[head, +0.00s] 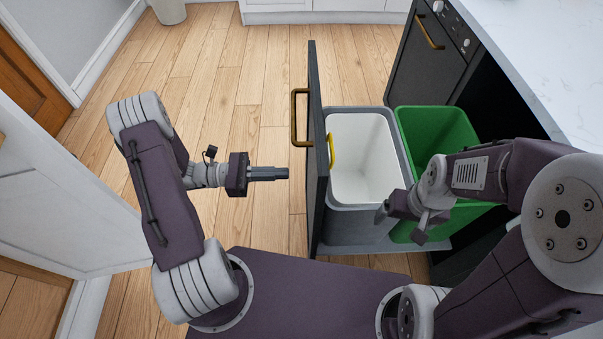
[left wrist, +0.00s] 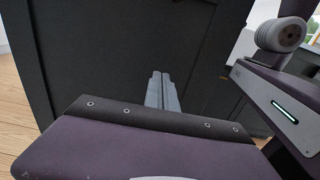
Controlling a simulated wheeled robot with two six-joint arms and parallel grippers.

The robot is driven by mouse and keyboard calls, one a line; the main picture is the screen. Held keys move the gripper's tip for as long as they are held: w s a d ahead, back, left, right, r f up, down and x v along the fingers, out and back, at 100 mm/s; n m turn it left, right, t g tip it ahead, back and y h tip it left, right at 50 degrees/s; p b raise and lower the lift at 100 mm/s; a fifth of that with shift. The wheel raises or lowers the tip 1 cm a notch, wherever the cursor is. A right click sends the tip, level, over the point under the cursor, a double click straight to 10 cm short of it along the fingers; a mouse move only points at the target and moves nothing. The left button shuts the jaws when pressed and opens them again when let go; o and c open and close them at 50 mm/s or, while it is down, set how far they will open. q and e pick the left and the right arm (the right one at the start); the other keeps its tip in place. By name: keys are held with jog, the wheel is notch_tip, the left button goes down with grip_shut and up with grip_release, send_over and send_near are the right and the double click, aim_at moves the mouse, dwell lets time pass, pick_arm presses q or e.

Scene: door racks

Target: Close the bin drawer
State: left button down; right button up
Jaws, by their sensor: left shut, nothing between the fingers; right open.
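The bin drawer (head: 318,150) stands pulled out from the dark cabinet, its dark front panel facing left with a brass handle (head: 295,118) on it. It holds a white bin (head: 365,150) in a grey frame and a green bin (head: 437,122). My left gripper (head: 287,173) is shut and empty, pointing at the outer face of the panel, a small gap left of it in the head view. In the left wrist view its fingers (left wrist: 162,92) point at the dark panel (left wrist: 100,60). My right gripper (head: 400,222) is over the bins' near edge; its fingertips are partly hidden.
A yellow handle (head: 331,150) sits on the white bin's left rim. A white countertop (head: 540,60) and a dark appliance with a brass handle (head: 430,32) are at the upper right. Wooden floor (head: 210,90) left of the drawer is clear. A white door (head: 50,190) stands at the left.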

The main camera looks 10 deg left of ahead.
pick_arm(q)
jog(key=w+d+b, duration=0.1)
jog(key=d, duration=0.5)
pick_arm(e)
jog(key=shift+f, duration=0.65)
pick_arm(q)
jog(key=shift+w, duration=0.15)
